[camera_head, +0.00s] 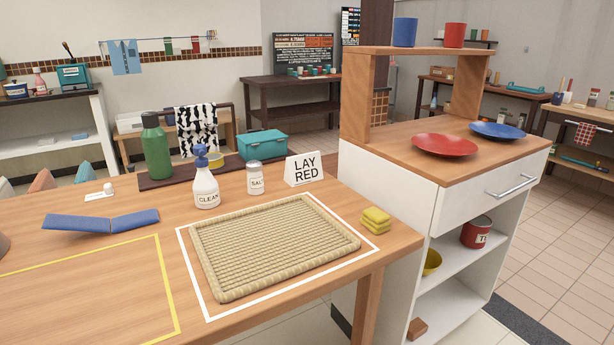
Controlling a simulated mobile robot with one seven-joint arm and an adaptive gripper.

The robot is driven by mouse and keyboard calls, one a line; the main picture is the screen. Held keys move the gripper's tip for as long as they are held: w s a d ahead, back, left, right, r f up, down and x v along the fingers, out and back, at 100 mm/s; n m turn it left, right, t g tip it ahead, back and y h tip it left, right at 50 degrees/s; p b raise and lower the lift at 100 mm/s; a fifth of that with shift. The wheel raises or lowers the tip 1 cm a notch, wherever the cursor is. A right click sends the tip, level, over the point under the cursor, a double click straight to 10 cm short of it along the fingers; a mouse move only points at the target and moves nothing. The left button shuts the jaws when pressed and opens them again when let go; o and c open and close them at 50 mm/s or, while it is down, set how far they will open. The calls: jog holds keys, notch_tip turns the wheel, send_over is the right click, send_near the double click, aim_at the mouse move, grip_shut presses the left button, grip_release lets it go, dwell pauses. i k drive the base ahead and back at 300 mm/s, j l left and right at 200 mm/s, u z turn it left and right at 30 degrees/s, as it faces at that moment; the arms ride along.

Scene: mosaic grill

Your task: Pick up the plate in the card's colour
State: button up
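The white card (303,168) stands at the back of the table and reads "LAY RED". A red plate (444,145) lies on the wooden top of the white cabinet at the right. A blue plate (497,131) lies to its right and slightly farther back, close to it. My gripper is not in view.
A woven mat (273,285) lies inside a white outline on the wooden table. A spray bottle (206,185), a salt shaker (255,178) and yellow sponges (375,219) stand around it. The cabinet's shelf (430,49) holds a blue cup (405,32) and a red cup (453,35).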

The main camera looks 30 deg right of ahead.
aim_at(443, 146)
jog(key=z, duration=1.75)
